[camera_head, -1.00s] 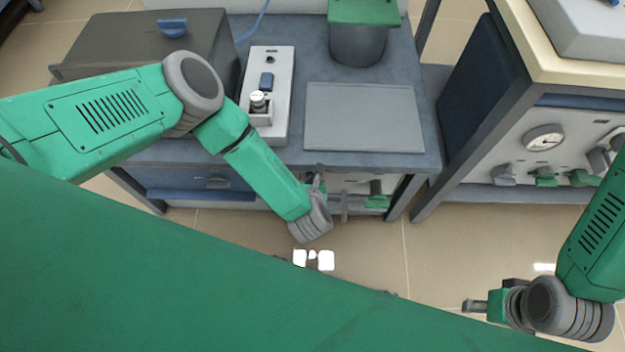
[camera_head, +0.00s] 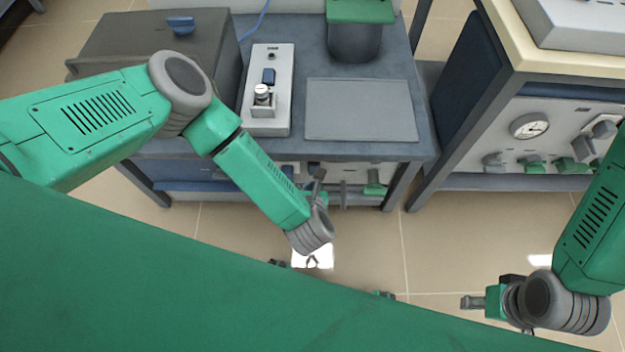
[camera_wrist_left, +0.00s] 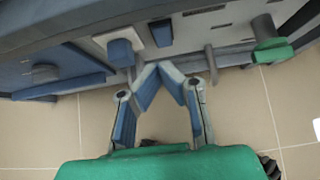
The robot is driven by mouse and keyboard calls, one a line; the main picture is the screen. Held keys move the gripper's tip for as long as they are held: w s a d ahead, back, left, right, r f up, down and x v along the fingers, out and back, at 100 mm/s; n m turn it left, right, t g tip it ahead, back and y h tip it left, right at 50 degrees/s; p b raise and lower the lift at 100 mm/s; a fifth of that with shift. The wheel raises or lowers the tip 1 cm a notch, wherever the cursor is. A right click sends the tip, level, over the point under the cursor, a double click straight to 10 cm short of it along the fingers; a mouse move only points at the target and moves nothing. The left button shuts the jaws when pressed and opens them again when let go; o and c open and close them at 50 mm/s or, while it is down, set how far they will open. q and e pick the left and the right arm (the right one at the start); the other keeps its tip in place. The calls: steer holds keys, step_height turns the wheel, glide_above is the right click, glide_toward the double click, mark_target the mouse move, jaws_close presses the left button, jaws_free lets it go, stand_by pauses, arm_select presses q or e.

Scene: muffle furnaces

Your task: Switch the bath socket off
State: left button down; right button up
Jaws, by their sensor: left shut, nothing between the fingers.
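My left gripper (camera_head: 318,178) is in front of the bench's front panel, below the bench top. In the left wrist view its two fingers (camera_wrist_left: 160,68) meet at the tips with nothing between them. Just beyond them on the panel are a blue block on a pale plate (camera_wrist_left: 122,52) and a smaller blue piece (camera_wrist_left: 161,33). I cannot tell which of these belongs to the bath socket, or its switch position. In the head view the arm hides much of this panel. My right gripper (camera_head: 472,302) is at the lower right, away from the bench; its finger opening is unclear.
A green valve handle (camera_wrist_left: 272,50) and a grey bar (camera_wrist_left: 211,64) stick out beside my left gripper. Another bench with a gauge (camera_head: 530,127) stands right.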

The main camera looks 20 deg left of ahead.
arm_select(q)
steer(key=shift+w+r+p+v, duration=0.1)
steer(key=shift+p+v, duration=0.1)
steer(key=shift+v, duration=0.6)
steer(key=shift+w+r+p+v, duration=0.15)
steer(key=shift+p+v, duration=0.05)
steer(key=shift+v, duration=0.65)
steer(key=s+a+r+m+g+h+p, duration=0.1)
steer(key=s+r+m+g+h, duration=0.2)
steer(key=m, duration=0.8)
steer(key=s+a+r+m+g+h+p, duration=0.15)
steer(key=s+m, duration=0.35)
steer(key=m, duration=0.7)
steer(key=s+a+r+m+g+y+p, duration=0.1)
steer(key=s+a+r+m+g, duration=0.1)
steer(key=s+a+r+m, duration=0.2)
steer(key=s+a+r+m+g+p, duration=0.1)
steer(key=s+a+r+m, duration=0.4)
steer(key=a+m, duration=0.6)
steer(key=shift+s+r+m+g+y, duration=0.2)
steer(key=shift+s+m+g+y, duration=0.25)
steer(key=shift+m+g, duration=0.3)
